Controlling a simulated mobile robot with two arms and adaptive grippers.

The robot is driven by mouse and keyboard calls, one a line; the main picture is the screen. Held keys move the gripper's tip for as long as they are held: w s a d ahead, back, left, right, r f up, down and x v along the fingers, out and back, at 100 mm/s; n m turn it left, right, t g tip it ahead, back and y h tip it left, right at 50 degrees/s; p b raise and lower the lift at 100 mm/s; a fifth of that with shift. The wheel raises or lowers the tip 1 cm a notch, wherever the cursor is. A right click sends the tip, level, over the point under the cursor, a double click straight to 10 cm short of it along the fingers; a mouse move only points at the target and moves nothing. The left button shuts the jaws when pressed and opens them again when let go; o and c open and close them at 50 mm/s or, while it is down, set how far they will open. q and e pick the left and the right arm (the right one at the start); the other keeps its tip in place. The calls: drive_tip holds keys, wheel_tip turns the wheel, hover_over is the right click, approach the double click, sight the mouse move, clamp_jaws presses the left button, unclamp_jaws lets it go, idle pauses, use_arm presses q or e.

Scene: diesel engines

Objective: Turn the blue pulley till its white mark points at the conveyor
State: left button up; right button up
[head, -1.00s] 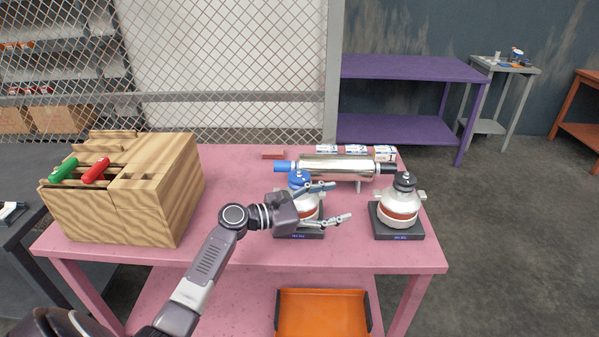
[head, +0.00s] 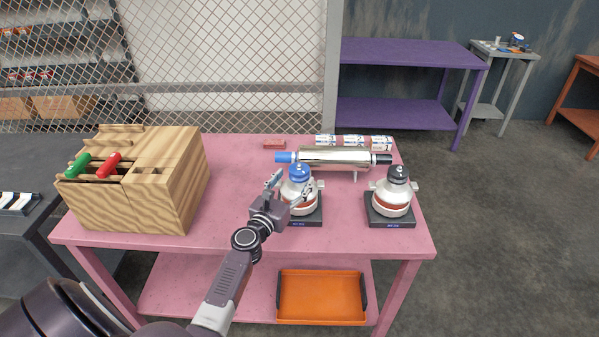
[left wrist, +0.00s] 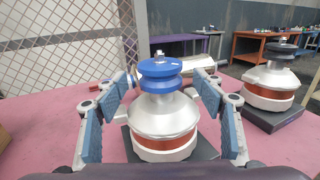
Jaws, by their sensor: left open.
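The blue pulley (head: 299,172) sits on top of a white and silver unit with a copper-red band, on a dark base plate (head: 304,220). It is upright in the middle of the left wrist view (left wrist: 160,74). I cannot make out a white mark on it. A silver roller with a blue end and a dark end (head: 335,157) lies behind it; I cannot tell whether this is the conveyor. My left gripper (head: 289,187) is open, its fingers on either side of the unit near the pulley, apparently not holding it. My right gripper is not in view.
A similar unit with a black pulley (head: 397,174) stands to the right. A wooden block with green and red handles (head: 150,185) is at the left of the pink table (head: 235,205). Small boxes (head: 352,142) lie behind the roller. An orange tray (head: 320,297) is below.

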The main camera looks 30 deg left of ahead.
sight(299, 172)
use_arm(q)
drive_tip(key=w, duration=0.4)
drive_tip(key=shift+a+f, duration=0.15)
drive_tip(key=shift+a, duration=0.15)
drive_tip(key=shift+w+b, duration=0.2)
drive_tip(key=shift+b, duration=0.1)
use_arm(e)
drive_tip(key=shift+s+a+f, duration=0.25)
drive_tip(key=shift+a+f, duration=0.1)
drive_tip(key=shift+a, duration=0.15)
use_arm(q)
drive_tip(key=shift+c, duration=0.3)
drive_tip(key=c, duration=1.1)
drive_tip(key=shift+a, duration=0.1)
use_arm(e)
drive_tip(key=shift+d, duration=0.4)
use_arm(q)
drive_tip(key=shift+h, duration=0.3)
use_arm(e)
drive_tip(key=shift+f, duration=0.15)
